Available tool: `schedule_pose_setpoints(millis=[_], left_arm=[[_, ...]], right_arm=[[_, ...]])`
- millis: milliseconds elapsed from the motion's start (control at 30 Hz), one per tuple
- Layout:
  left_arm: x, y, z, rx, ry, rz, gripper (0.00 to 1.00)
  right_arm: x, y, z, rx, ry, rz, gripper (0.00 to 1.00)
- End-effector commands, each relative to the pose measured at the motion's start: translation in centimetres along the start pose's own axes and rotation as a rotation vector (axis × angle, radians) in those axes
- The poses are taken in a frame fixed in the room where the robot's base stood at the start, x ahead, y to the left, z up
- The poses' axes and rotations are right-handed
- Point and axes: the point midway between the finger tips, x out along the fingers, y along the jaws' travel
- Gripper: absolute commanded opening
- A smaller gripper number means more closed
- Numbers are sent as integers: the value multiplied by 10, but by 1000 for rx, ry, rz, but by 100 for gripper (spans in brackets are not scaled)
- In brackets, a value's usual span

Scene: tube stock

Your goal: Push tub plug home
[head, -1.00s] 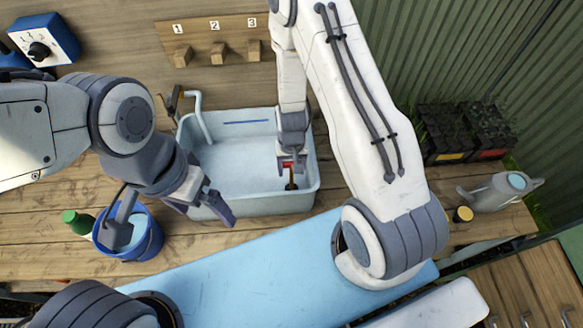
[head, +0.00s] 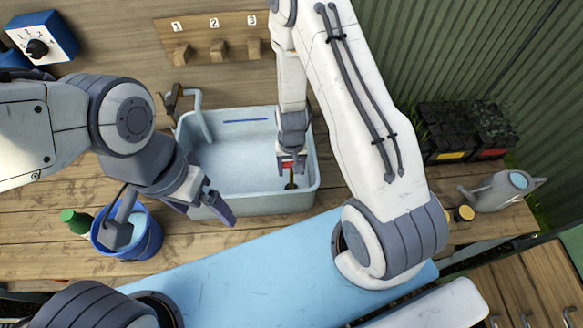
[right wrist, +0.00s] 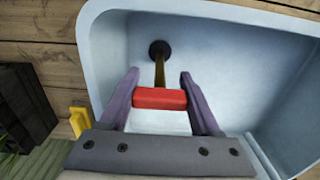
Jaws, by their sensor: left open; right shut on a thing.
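The pale blue tub (head: 240,200) stands on the bench below the numbered pegs. My right gripper (head: 291,162) reaches down into its right part. It is shut on the red handle of the tub plug, and the handle (right wrist: 160,98) shows between the fingers in the right wrist view. A brass stem (right wrist: 159,72) runs from the handle to a dark round piece (right wrist: 159,49) at the tub floor. I cannot tell whether this is the plug's base or the drain, or how deep it sits. My left gripper (head: 172,222) is open, between the blue bucket and the tub's front left corner.
A blue bucket (head: 148,240) and a green-capped bottle (head: 75,222) stand left of the tub. A tap (head: 197,108) rises at its back left corner. A watering can (head: 497,192) and black plant trays (head: 450,130) are at the right.

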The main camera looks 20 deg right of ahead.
Motion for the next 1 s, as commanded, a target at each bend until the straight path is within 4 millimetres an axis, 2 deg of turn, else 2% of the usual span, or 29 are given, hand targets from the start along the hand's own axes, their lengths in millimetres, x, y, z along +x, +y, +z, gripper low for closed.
schedule_pose_setpoints(millis=[467,500,567,867,1000], left_arm=[[2,0,0,0,0,0,95],[2,0,0,0,0,0,95],[2,0,0,0,0,0,95],[2,0,0,1,0,0,95],[-8,1,0,0,0,0,95]], right_arm=[[2,0,0,0,0,0,0],[2,0,0,0,0,0,79],[2,0,0,0,0,0,99],[2,0,0,0,0,0,99],[-8,0,0,0,0,0,99]])
